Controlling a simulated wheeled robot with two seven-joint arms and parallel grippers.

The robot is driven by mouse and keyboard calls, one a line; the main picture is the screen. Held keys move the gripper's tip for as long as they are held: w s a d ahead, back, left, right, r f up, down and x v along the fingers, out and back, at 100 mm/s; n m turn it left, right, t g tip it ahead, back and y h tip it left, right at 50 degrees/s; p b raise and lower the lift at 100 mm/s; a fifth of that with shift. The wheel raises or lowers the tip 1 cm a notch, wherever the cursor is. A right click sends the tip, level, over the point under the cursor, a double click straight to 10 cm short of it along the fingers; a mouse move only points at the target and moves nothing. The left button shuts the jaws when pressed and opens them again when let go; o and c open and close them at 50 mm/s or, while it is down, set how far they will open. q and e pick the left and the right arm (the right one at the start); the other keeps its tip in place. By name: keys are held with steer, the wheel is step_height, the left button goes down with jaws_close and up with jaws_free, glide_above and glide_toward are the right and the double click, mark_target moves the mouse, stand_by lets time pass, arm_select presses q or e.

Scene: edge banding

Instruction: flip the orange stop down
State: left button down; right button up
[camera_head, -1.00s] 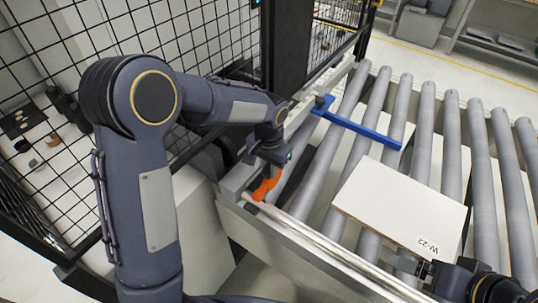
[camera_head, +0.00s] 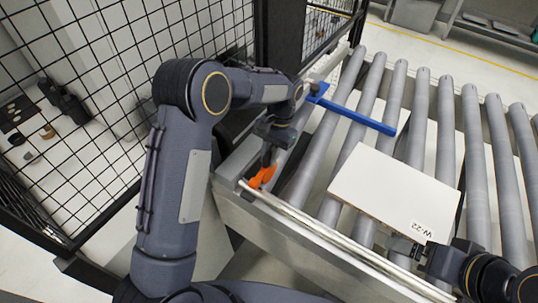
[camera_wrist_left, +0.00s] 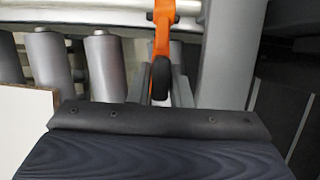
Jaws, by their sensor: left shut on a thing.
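The orange stop (camera_head: 262,177) is at the near left corner of the roller conveyor, beside the end of the front rail. My left gripper (camera_head: 268,158) is above it, pointing down, and shut on it.
The white panel (camera_head: 390,190) labelled W-22 lies on the rollers (camera_head: 445,130). A blue bar (camera_head: 350,114) crosses the rollers behind it. The front rail (camera_head: 320,232) borders the conveyor.

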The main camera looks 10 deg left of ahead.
arm_select(q)
steer(key=shift+s+f, duration=0.1)
steer(key=shift+f, duration=0.05)
steer(key=c, duration=1.4)
jaws_free()
steer(key=b+v, duration=0.1)
steer(key=v, duration=0.7)
steer(key=shift+b, duration=0.3)
steer(key=shift+f, duration=0.15)
